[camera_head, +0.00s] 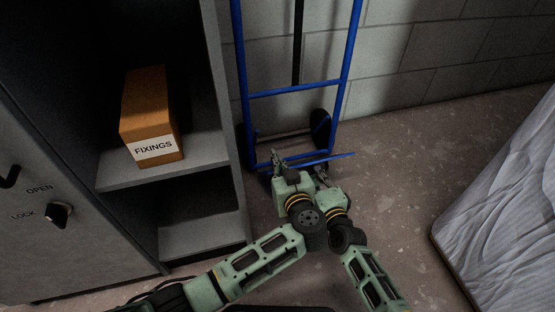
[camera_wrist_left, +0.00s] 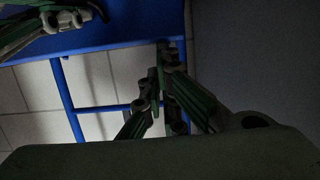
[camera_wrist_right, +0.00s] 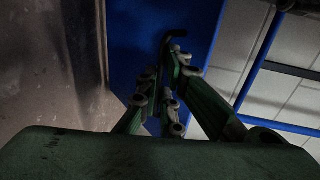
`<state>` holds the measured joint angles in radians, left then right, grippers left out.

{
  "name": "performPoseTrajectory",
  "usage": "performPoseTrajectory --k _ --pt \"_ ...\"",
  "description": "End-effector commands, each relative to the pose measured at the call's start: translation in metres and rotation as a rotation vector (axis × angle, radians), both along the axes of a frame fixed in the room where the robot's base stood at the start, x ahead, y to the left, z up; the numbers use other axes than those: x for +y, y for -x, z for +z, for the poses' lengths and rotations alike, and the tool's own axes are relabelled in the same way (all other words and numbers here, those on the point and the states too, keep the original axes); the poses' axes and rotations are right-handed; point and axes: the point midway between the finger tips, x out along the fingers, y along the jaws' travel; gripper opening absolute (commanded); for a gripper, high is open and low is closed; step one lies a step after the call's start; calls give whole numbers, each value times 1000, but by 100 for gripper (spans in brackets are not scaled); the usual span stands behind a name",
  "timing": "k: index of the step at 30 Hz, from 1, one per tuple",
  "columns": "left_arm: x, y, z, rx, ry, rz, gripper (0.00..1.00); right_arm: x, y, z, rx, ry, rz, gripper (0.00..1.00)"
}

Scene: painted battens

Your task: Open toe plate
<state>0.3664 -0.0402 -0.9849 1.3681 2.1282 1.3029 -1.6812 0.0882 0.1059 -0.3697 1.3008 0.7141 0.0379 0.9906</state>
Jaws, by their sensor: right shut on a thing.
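The blue toe plate (camera_head: 335,157) is at the foot of the blue hand truck (camera_head: 295,88). In the head view it shows nearly edge-on, as a thin tilted strip. My right gripper (camera_head: 319,171) is at this plate; in the right wrist view its fingers (camera_wrist_right: 165,80) are closed on a small dark hooked part against the blue plate (camera_wrist_right: 140,35). My left gripper (camera_head: 277,156) is by the plate's left end; in the left wrist view its fingers (camera_wrist_left: 158,85) are together, with nothing visible between them. The plate (camera_wrist_left: 130,35) also shows there.
A grey cabinet (camera_head: 215,60) stands close on the left, with a cardboard FIXINGS box (camera_head: 150,110) on its shelf. A wrapped mattress-like thing (camera_head: 505,200) is on the right. A block wall is behind the truck. Floor (camera_head: 400,170) is clear to the right.

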Motion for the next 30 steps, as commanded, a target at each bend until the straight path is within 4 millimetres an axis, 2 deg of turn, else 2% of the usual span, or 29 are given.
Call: performPoseTrajectory --k 1,3,4,10,22,26,30 --pt "0 1 -4 7 -1 -1 0 2 2 -7 19 -4 5 0" --pt "0 1 -5 8 -1 -1 0 3 1 -7 18 -5 5 0" --pt "0 1 -5 8 -1 -1 0 3 1 -7 18 -5 5 8" --pt "1 1 -5 8 -2 0 0 2 1 -5 13 -2 5 24" --pt "1 1 -3 6 -3 1 0 -1 5 0 5 -2 2 24" --pt "1 1 -3 6 -1 0 0 -5 19 1 7 -3 2 24" --pt "1 0 -3 5 -2 0 0 -10 42 1 16 -2 5 24"
